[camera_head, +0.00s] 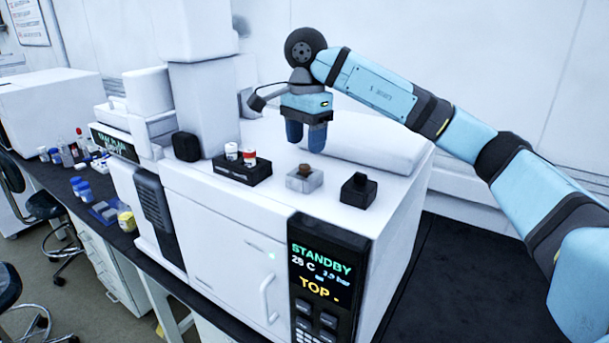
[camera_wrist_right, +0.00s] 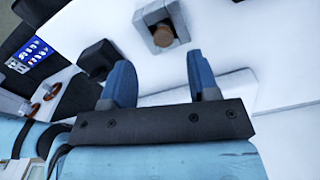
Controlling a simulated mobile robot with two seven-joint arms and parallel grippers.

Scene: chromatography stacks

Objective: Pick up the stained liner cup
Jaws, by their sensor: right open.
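A small brown cup-like piece, apparently the stained liner cup (camera_head: 305,169), sits in a square light-grey holder (camera_head: 303,184) on top of the white instrument. In the right wrist view the brown piece (camera_wrist_right: 163,36) shows round in the middle of the grey holder (camera_wrist_right: 177,12), near the top edge. My right gripper (camera_head: 306,140) points down with its two blue fingers apart and empty. It is above and behind the holder in the head view, clear of the cup. In the wrist view the cup lies beyond the open fingertips (camera_wrist_right: 165,75). My left gripper is not in view.
A black rack (camera_head: 243,174) with a white and a red-and-white vial stands left of the holder. A black block (camera_head: 358,190) stands to its right. A raised white cover (camera_head: 365,142) lies behind. A white tower (camera_head: 203,105) rises at left. The instrument's front edge is clear.

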